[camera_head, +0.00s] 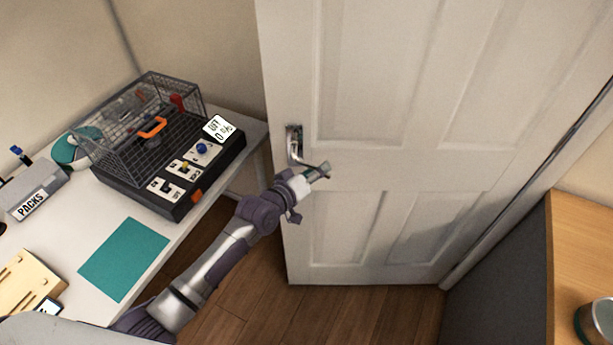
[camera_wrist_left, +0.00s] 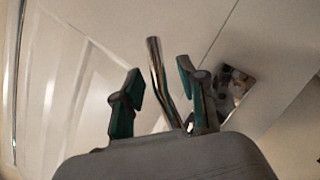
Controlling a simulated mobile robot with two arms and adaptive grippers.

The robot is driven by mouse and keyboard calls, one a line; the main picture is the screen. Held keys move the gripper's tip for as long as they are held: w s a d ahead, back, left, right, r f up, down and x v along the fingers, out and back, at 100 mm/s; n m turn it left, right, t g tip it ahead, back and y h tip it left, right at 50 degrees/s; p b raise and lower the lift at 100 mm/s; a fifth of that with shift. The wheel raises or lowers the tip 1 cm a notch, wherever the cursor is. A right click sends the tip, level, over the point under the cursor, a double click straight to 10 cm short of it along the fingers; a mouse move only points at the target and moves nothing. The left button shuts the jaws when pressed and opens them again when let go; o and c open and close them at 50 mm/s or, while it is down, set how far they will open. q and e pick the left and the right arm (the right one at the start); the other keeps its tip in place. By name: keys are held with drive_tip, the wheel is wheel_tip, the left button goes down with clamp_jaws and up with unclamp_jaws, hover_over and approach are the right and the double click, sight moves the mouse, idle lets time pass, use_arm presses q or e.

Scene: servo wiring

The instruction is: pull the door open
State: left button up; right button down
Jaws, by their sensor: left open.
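The white panelled door (camera_head: 390,150) stands in the middle and right of the head view. Its metal handle (camera_head: 294,142) is near the door's left edge, with the lever pointing right. My left gripper (camera_head: 318,172) is at the lever, in front of the door. In the left wrist view the shiny lever (camera_wrist_left: 158,70) runs between the two green-padded fingers of my left gripper (camera_wrist_left: 155,92), which are open and apart around it. The handle's plate (camera_wrist_left: 236,82) shows to the right there. My right gripper is not in view.
A white table (camera_head: 190,235) on the left holds a wire cage box (camera_head: 140,120), a teal mat (camera_head: 124,258) and a packs box (camera_head: 35,195). A wooden-topped cabinet (camera_head: 575,235) with a cup (camera_head: 597,322) stands at right. Wooden floor (camera_head: 350,315) is clear below the door.

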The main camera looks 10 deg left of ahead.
use_arm(q)
drive_tip(key=v, duration=1.1)
drive_tip(key=shift+s+a, duration=0.2)
drive_tip(key=shift+s, duration=0.1)
drive_tip(key=shift+r, duration=0.1)
